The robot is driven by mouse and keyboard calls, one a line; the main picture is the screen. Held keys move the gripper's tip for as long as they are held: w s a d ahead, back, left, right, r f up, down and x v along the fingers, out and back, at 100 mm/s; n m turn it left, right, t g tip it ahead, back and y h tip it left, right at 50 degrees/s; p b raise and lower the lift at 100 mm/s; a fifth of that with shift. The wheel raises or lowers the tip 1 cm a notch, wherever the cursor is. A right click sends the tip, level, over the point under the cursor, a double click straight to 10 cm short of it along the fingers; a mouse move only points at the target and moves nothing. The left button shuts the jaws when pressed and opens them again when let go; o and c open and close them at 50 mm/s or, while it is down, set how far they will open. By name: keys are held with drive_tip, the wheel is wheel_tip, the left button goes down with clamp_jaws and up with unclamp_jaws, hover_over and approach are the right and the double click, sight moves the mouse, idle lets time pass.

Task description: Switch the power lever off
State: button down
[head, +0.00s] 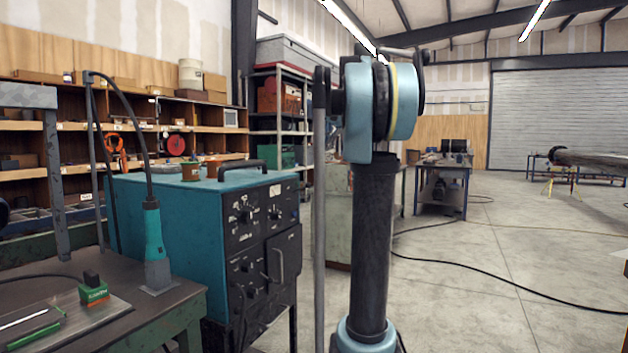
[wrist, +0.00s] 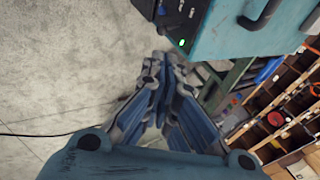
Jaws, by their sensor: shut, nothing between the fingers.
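A teal power unit (head: 170,215) stands left of centre in the head view, with a dark front panel (head: 244,228) carrying several knobs and small handles. I cannot tell for sure which of these is the power lever. The unit also shows in the wrist view (wrist: 235,35) at the top right, tilted, with part of its dark panel and a small lit lamp (wrist: 182,42). My gripper (wrist: 168,62) is shut and empty in the wrist view. Its fingertips appear just below the panel edge in the picture; contact cannot be told. The head view does not show the gripper.
A green-framed workbench (head: 160,320) with a green-and-black block (head: 93,292) stands at the front left. A black handle (head: 242,168) and a small can (head: 190,172) are on top of the unit. Dark cables cross the open concrete floor (head: 490,260) at right.

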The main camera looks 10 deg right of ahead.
drive_tip(key=shift+f, duration=0.1)
drive_tip(key=x, duration=1.4)
